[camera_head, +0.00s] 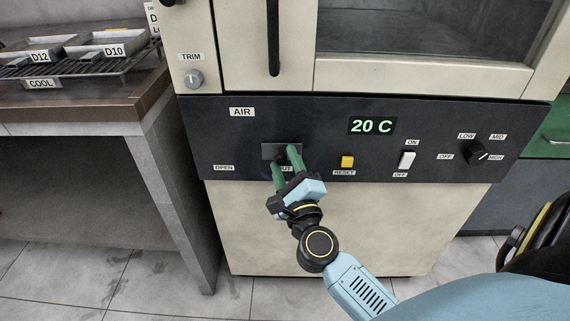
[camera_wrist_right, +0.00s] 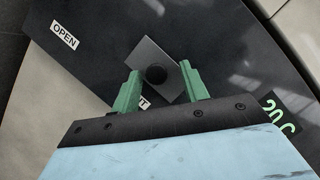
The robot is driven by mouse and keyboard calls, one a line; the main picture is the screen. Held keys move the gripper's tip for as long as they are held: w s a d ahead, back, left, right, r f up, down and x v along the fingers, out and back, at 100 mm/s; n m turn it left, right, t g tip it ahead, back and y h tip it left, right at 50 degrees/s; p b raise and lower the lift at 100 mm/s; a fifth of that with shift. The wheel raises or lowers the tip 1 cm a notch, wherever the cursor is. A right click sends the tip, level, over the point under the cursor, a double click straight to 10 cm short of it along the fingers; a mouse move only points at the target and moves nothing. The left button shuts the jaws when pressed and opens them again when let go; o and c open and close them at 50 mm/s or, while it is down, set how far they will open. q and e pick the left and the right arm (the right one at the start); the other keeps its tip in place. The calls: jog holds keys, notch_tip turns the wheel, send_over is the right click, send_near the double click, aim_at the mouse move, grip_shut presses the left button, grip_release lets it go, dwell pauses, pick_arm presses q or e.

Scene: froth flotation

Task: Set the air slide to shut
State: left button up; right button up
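The air slide (camera_head: 270,151) is a small dark grey plate on the black panel under the AIR label (camera_head: 242,112). In the right wrist view the plate (camera_wrist_right: 150,54) carries a round black knob (camera_wrist_right: 156,74). It sits at the SHUT label (camera_head: 287,169), right of the OPEN label (camera_head: 224,168). My right gripper (camera_head: 284,162) is at the slide with its green fingers apart. In the right wrist view the fingers (camera_wrist_right: 161,80) stand on either side of the knob, with gaps between. They partly hide the SHUT label. My left gripper is not in view.
Right of the slide are a yellow RESET button (camera_head: 347,161), a white ON/OFF switch (camera_head: 407,160) and a rotary knob (camera_head: 477,151). A 20 C display (camera_head: 372,126) is above. A bench with a rack (camera_head: 75,66) of trays stands at the left. A door handle (camera_head: 273,38) is above the panel.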

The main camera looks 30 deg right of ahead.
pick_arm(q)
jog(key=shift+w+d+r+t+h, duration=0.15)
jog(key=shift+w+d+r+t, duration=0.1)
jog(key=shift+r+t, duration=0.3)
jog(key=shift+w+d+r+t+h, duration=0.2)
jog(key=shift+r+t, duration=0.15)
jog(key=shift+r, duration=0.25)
pick_arm(e)
jog(key=v, duration=1.3)
jog(key=shift+s, duration=0.2)
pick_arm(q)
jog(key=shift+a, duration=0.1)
pick_arm(e)
jog(key=shift+a+f, duration=0.1)
jog(key=shift+f, duration=0.05)
